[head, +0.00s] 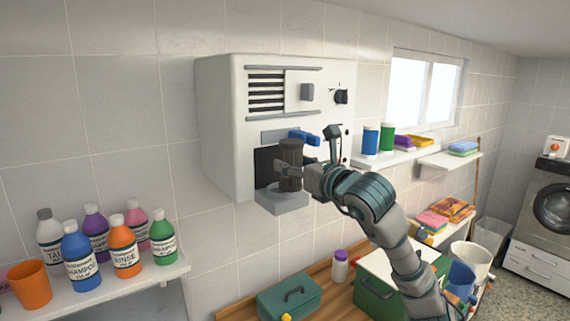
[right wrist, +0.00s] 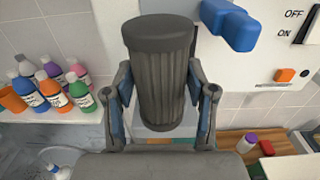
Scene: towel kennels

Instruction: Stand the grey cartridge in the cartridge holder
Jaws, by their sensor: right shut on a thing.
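The grey cartridge (head: 290,165) is a dark, ribbed cylinder, upright in the head view, in front of the dark opening of the white wall unit. My right gripper (head: 308,175) is shut on it from the right. In the right wrist view the cartridge (right wrist: 162,75) sits between both fingers of the gripper (right wrist: 160,88). A light grey ledge (head: 285,202), which looks like the cartridge holder, juts out below the cartridge. Whether the cartridge's base touches it, I cannot tell. My left gripper is not in view.
The white wall unit (head: 225,125) has a blue handle (head: 303,137) just above the cartridge. A shelf (head: 130,285) with several bottles is at lower left. Below are a counter with a green toolbox (head: 290,302) and a white-lidded green box (head: 375,298).

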